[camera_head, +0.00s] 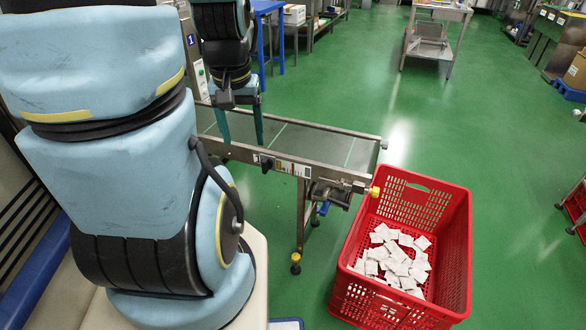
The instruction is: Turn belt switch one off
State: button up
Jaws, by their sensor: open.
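A narrow conveyor belt (320,143) with a metal frame runs from behind my arm to the middle of the picture. On its near side rail sits a small dark fitting (266,163), which looks like the belt switch; its on or off setting is too small to tell. My gripper (242,143) points down over the belt, with its two teal fingers apart and nothing seen between them. The fingertips appear above and slightly left of the dark fitting. I cannot tell the exact gap. A panel marked 1 (191,40) stands left of my gripper.
A red crate (456,235) with several white teabag packets (395,260) stands on the floor below the belt's right end. A steel cart (433,45) stands at the back. The green floor between is clear. My arm hides much of the left side.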

aim_at(266, 164)
jog(key=l+u, duration=0.15)
jog(key=u, duration=0.25)
jog(key=l+u, duration=0.2)
jog(key=u, duration=0.2)
jog(key=l+u, duration=0.2)
jog(key=u, duration=0.2)
